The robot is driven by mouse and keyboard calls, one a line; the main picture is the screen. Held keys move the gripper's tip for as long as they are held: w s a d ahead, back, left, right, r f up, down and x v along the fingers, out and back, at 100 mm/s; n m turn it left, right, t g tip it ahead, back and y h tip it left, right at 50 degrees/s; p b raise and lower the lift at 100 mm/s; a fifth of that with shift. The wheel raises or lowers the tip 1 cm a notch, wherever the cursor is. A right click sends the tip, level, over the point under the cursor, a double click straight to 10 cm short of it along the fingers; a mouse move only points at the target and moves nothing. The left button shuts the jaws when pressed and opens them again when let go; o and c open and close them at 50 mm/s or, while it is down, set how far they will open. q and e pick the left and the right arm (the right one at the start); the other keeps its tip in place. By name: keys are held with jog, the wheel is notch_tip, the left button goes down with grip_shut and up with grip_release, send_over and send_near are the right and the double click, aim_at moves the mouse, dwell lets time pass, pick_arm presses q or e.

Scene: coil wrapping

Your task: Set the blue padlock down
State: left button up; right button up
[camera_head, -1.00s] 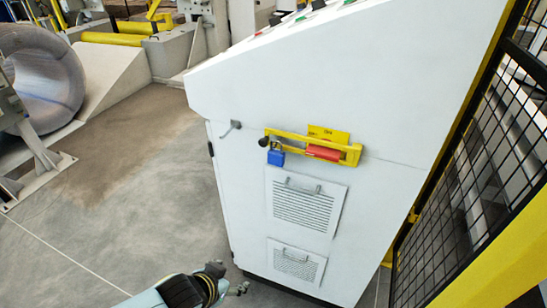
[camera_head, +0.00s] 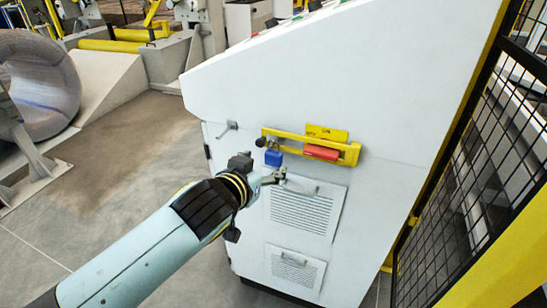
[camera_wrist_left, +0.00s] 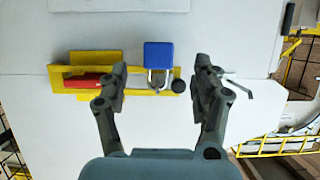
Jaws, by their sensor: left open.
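The blue padlock (camera_head: 273,157) hangs at the left end of the yellow latch bar (camera_head: 293,142) on the white cabinet's front. It also shows in the left wrist view (camera_wrist_left: 158,56), where its shackle is round the bar near a dark round knob. My left gripper (camera_head: 276,178) is just below the padlock in the head view. In the wrist view its open fingers (camera_wrist_left: 160,75) stand on either side of the padlock, with gaps to both. Whether the fingertips reach its depth is hard to tell. My right gripper is not in view.
A red handle (camera_head: 321,152) sits on the yellow bar, right of the padlock. A small grey hook (camera_head: 227,127) sticks out of the cabinet to the left. Vent panels with handles (camera_head: 303,205) are below. A black mesh fence (camera_head: 470,165) stands at the right.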

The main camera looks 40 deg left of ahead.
aim_at(272, 161)
pick_arm(q)
jog(key=x, duration=0.4)
jog(key=shift+w+f, duration=0.2)
jog(key=c, duration=1.3)
grip_shut()
jog(key=shift+r, duration=0.15)
